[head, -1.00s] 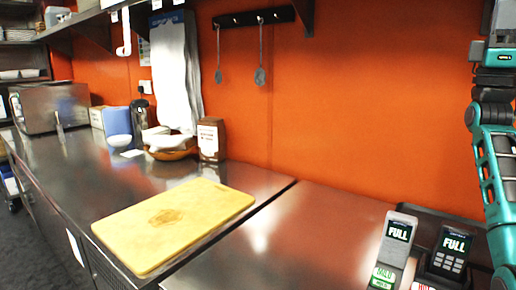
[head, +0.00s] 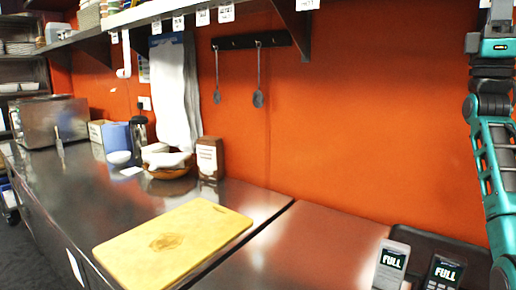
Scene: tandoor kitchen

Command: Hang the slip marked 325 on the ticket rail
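Several white slips hang along the front edge of the shelf at the top of the head view, among them one slip (head: 226,12) near the middle and another slip (head: 178,22) further left. Their print is too small to read, so I cannot tell which is marked 325. The strip they hang from, along the shelf edge (head: 150,12), may be the ticket rail. A small white paper (head: 131,171) lies on the steel counter by the bowls; no number is legible. Part of my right arm shows at the right edge, but its gripper is out of frame. My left gripper is not in view.
A yellow cutting board (head: 172,240) lies on the counter (head: 75,205). Two devices reading FULL (head: 391,262) stand at lower right. A basket (head: 168,170), brown box (head: 209,158) and flask (head: 139,134) stand by the wall. Utensils hang from a dark rack (head: 250,41).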

